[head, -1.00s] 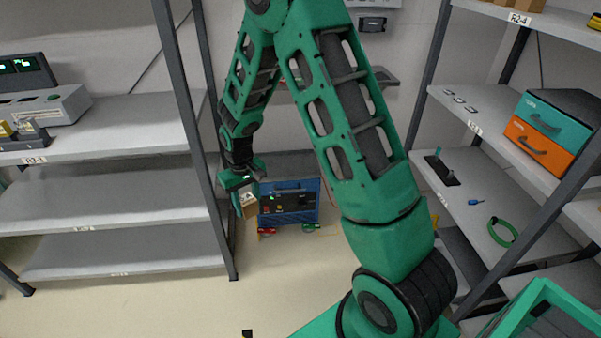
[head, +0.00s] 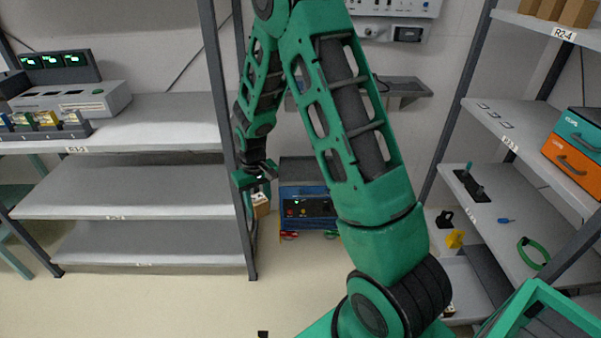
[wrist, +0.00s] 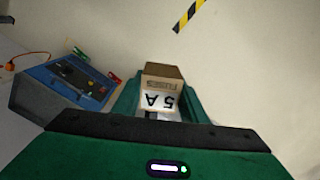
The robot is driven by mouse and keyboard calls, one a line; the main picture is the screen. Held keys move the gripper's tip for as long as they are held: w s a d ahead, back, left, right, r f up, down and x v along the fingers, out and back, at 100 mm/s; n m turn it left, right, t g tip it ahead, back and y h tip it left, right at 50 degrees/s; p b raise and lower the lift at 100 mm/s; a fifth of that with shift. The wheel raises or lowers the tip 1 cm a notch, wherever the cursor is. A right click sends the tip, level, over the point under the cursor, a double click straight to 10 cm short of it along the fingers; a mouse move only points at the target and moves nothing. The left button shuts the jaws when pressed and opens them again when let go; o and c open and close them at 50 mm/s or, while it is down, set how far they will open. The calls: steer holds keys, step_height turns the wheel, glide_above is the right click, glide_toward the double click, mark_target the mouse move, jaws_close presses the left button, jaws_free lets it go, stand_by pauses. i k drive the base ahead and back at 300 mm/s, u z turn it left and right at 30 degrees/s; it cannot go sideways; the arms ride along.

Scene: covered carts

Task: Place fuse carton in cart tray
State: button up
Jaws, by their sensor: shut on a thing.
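The fuse carton is a small brown box with a white "5 A" label and the word "FUSES"; in the wrist view the fuse carton (wrist: 162,92) sits between my fingers. My gripper (wrist: 160,100) is shut on it and holds it above the floor. In the head view my gripper (head: 258,180) hangs beside the left shelf's post, with the carton (head: 261,204) below it, partly hidden. I cannot make out a cart tray with certainty.
A blue panelled unit (head: 307,207) stands right of my gripper, also in the wrist view (wrist: 75,80). The left shelf rack (head: 140,190) and right shelves (head: 495,215) flank the space. Floor at front left (head: 150,305) is clear. Yellow-black tape (wrist: 188,14) marks the floor.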

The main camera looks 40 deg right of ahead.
mark_target(313, 179)
steer(key=i, duration=0.85)
steer(key=z, duration=0.05)
